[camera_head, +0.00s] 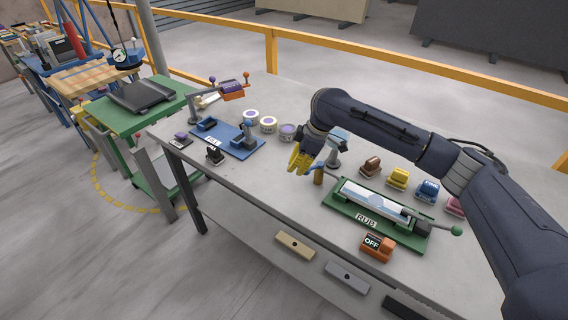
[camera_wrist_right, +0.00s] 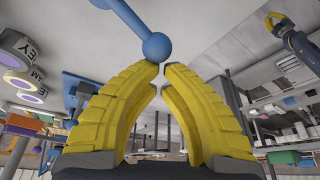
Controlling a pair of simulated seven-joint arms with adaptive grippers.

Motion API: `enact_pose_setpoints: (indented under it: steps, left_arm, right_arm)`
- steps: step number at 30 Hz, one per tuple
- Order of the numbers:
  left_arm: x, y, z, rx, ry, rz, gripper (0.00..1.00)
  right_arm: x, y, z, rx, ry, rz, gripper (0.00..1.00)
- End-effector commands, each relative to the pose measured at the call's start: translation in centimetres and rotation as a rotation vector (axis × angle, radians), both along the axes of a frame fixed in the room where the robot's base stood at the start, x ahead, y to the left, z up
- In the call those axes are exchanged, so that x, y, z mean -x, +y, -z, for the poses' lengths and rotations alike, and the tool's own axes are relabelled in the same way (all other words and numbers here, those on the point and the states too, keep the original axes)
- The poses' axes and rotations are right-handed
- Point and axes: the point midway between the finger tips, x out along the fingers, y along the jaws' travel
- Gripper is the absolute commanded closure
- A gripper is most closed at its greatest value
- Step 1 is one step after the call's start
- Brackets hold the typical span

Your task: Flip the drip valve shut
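My right gripper (camera_head: 300,160), with yellow fingers, is over the bench beside a blue lever (camera_head: 323,168) on a short brass-coloured post (camera_head: 319,176). I take this to be the drip valve. In the right wrist view my fingertips (camera_wrist_right: 162,69) come almost together with a narrow gap and nothing held between them. A blue ball on a blue arm (camera_wrist_right: 157,46) appears just past the tips; I cannot tell whether they touch. My left gripper (camera_wrist_right: 279,22) shows small at the upper right of the wrist view, its opening unclear. It is not in the head view.
A green fixture (camera_head: 338,209) with a lever lies right of the post, and an orange block marked OFF (camera_head: 376,247) in front of it. A blue plate (camera_head: 240,145) and several round labelled tins (camera_head: 268,125) are left.

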Motion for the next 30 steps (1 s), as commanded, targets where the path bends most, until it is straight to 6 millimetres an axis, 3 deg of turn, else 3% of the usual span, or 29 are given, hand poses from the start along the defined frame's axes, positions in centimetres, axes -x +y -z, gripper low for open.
enact_pose_setpoints:
  steps: [30]
  left_arm:
    - [-0.2,0.0,0.0,0.000,-0.003,0.000,1.00]
  right_arm:
    - [-0.7,-2.2,0.1,0.005,-0.002,-0.016,1.00]
